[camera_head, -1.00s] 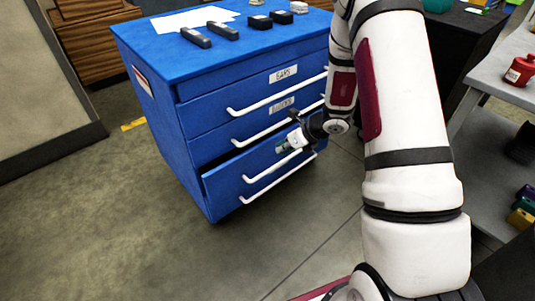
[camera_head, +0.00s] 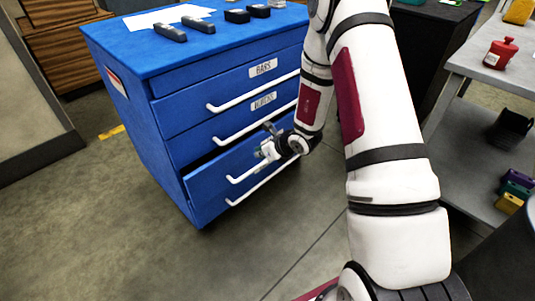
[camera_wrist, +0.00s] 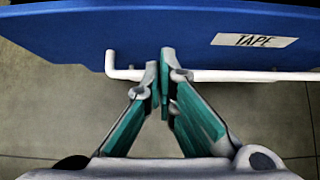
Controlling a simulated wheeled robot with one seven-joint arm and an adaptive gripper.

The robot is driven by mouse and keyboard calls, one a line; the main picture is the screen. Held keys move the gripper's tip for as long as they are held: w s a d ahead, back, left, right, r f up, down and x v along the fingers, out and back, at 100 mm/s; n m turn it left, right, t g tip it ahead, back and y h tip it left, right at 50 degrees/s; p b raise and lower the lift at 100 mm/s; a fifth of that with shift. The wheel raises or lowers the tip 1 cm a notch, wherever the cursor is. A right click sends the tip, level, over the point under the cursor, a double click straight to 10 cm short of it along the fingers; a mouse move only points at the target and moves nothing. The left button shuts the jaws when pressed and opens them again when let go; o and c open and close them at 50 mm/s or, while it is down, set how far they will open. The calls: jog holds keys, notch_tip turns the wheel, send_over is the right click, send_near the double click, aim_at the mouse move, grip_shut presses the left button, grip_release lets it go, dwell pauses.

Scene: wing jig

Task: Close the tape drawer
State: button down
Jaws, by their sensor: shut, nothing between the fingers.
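The tape drawer (camera_head: 215,187) is the third one down in the blue cabinet. It stands partly out, with a dark gap above its front edge. In the wrist view its blue front (camera_wrist: 150,38) bears a TAPE label (camera_wrist: 254,40) and a white bar handle (camera_wrist: 240,76). My gripper (camera_wrist: 160,65) is shut and empty, its fingertips close together at the handle. I cannot tell whether they touch the handle or the drawer front. In the head view my gripper (camera_head: 263,152) is in front of the drawer and hides part of its front.
Two closed drawers with white handles (camera_head: 250,92) are above, and another handle (camera_head: 262,186) is below. Dark objects and paper lie on the cabinet top (camera_head: 130,50). The floor before the cabinet is clear.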

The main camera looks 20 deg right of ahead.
aim_at(244, 146)
jog(key=shift+w+a+f+b, duration=0.2)
jog(key=shift+w+a, duration=0.1)
jog(key=shift+w, duration=0.5)
jog(key=shift+w+a+f+b, duration=0.15)
jog(key=shift+w+a, duration=0.1)
jog(key=shift+w, duration=0.5)
jog(key=shift+w+a+f+b, duration=0.1)
jog(key=shift+w+a+b, duration=0.15)
jog(key=shift+w, duration=0.55)
jog(key=shift+a, duration=0.1)
jog(key=shift+w+a, duration=0.25)
jog(key=shift+w, duration=0.4)
jog(key=shift+w+a, duration=0.2)
jog(key=shift+w, duration=0.4)
jog(key=shift+s, duration=0.1)
